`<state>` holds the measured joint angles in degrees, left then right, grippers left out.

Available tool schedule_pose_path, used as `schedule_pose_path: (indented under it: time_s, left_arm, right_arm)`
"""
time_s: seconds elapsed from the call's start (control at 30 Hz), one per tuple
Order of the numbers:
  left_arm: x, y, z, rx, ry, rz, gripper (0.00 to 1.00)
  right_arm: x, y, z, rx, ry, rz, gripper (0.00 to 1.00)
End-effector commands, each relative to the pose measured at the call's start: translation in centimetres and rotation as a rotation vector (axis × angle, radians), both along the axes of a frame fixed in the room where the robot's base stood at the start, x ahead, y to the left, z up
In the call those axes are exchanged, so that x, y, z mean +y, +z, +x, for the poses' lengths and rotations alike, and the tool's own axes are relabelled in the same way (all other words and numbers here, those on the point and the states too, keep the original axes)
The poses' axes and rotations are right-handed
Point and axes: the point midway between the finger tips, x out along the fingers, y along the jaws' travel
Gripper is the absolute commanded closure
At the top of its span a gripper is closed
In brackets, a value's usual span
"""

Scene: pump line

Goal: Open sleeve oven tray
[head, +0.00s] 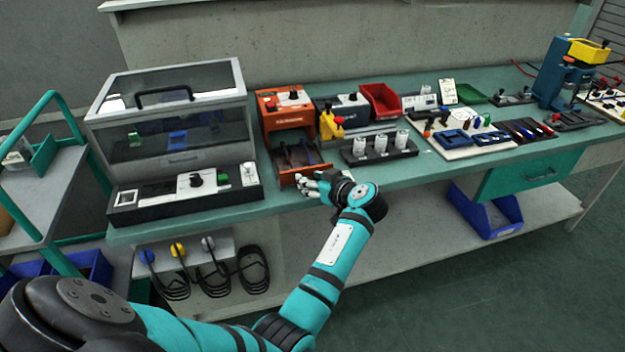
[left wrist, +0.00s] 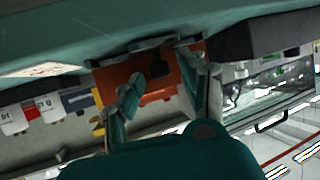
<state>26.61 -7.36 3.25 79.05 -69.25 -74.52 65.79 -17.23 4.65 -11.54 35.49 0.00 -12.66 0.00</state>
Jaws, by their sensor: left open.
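The orange sleeve oven (head: 288,119) stands on the bench, with a black knob on its top panel. Its orange-edged tray (head: 290,178) shows at the front low down, with dark and blue pieces above it; how far out the tray stands I cannot tell. My left gripper (head: 314,185) is open at the tray's front edge, partly covering its right end. In the left wrist view the open fingers (left wrist: 163,78) straddle the orange oven front (left wrist: 150,82), with a dark knob-like part between them. Contact cannot be told. My right gripper is not in view.
A glass-lidded box (head: 170,115) and a black control panel (head: 186,193) stand left of the oven. A black holder with white cylinders (head: 380,149) and a red bin (head: 380,99) are to its right. A yellow part (head: 331,124) sits beside the oven.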

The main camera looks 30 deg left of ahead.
Motion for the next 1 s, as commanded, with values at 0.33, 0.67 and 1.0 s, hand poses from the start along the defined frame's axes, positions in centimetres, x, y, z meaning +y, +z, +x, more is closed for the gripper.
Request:
schedule_pose_path:
  time_s: [0.33,0.67,1.0]
  left_arm:
    - [0.0,4.3,0.1,-0.007,0.001,-0.002,0.57]
    - [0.0,9.4,0.0,-0.002,0.001,-0.001,0.57]
    - [0.0,10.0,0.0,0.000,0.000,0.000,0.57]
  right_arm:
    - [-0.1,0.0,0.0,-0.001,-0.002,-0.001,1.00]
    - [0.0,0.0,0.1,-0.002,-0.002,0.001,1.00]
    - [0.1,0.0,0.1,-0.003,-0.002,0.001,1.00]
